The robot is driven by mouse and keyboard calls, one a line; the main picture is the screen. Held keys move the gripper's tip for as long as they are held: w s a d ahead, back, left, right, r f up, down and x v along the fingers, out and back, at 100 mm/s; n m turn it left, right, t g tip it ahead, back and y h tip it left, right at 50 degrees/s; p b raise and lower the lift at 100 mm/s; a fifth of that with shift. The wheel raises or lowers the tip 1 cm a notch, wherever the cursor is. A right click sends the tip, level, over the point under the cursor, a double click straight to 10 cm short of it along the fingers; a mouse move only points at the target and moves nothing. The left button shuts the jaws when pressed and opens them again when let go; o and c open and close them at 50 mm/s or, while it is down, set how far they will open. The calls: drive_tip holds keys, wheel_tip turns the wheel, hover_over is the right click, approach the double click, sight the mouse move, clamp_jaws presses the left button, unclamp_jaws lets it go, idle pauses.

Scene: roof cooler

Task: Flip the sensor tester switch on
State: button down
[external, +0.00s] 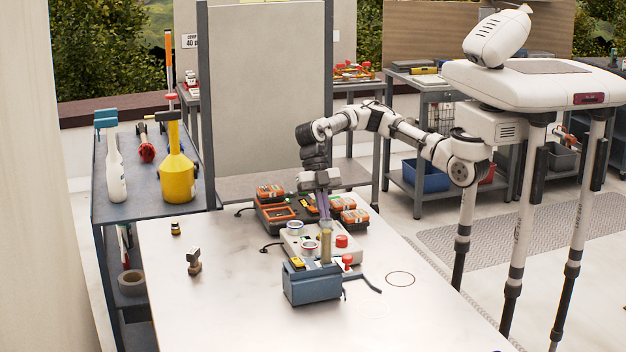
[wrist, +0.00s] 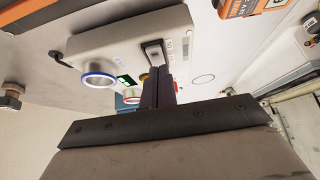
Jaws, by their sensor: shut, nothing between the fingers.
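The sensor tester is a light grey box (external: 294,243) on the white table, with a red knob and round ringed parts on top. In the wrist view the tester (wrist: 110,45) shows a blue-ringed round part, a small green patch and a rocker switch (wrist: 153,52) in a pale frame. My gripper (wrist: 160,72) is shut and empty, its dark fingertips right at the lower end of the switch. I cannot tell whether they touch it or which way the switch is set. In the external view my gripper (external: 325,215) points down over the tester.
A blue box (external: 311,287) stands close in front of the tester. A dark case with orange-topped packs (external: 270,192) lies behind it. The table's front is mostly clear.

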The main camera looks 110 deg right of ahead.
drive_tip(key=shift+r, duration=0.1)
drive_tip(key=shift+r+p, duration=0.35)
drive_tip(key=r, duration=0.1)
drive_tip(key=r+p, duration=0.2)
drive_tip(key=r, duration=0.1)
drive_tip(key=shift+d, duration=0.3)
drive_tip(key=d+f+b+v, duration=0.1)
drive_tip(key=v, duration=0.7)
drive_tip(key=shift+d+r, duration=0.25)
drive_tip(key=shift+d, duration=0.35)
